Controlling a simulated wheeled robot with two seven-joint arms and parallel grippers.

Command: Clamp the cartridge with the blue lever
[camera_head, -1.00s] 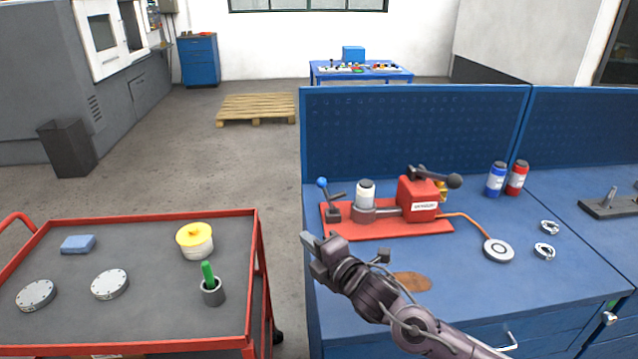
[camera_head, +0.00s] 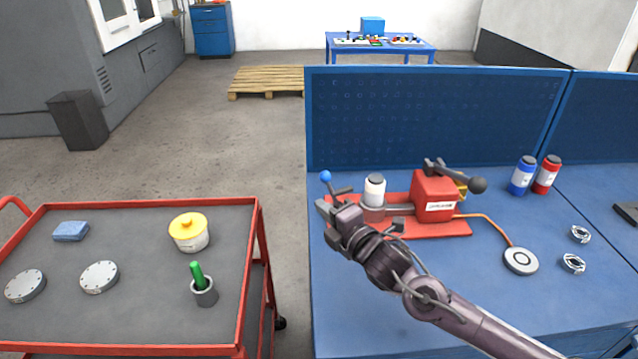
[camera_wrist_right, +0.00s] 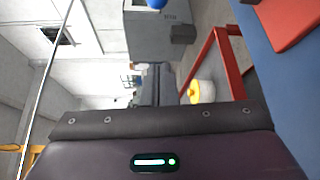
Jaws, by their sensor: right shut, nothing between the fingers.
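The white cartridge (camera_head: 374,190) with a dark cap stands upright in a grey holder on the red fixture (camera_head: 450,229). The lever with the blue ball (camera_head: 326,176) stands at the fixture's left end, its ball up. The blue ball also shows at the top edge of the right wrist view (camera_wrist_right: 156,3). My right gripper (camera_head: 324,208) is shut and empty, just in front of and below the blue ball, apart from it as far as I can tell. It hides the lever's base. My left gripper is in no view.
A red block (camera_head: 434,195) with a black-knobbed handle is on the fixture's right. A round grey button (camera_head: 520,260) is wired to it. Blue (camera_head: 522,176) and red (camera_head: 547,175) bottles stand behind right. A red cart (camera_head: 250,285) stands left across a gap.

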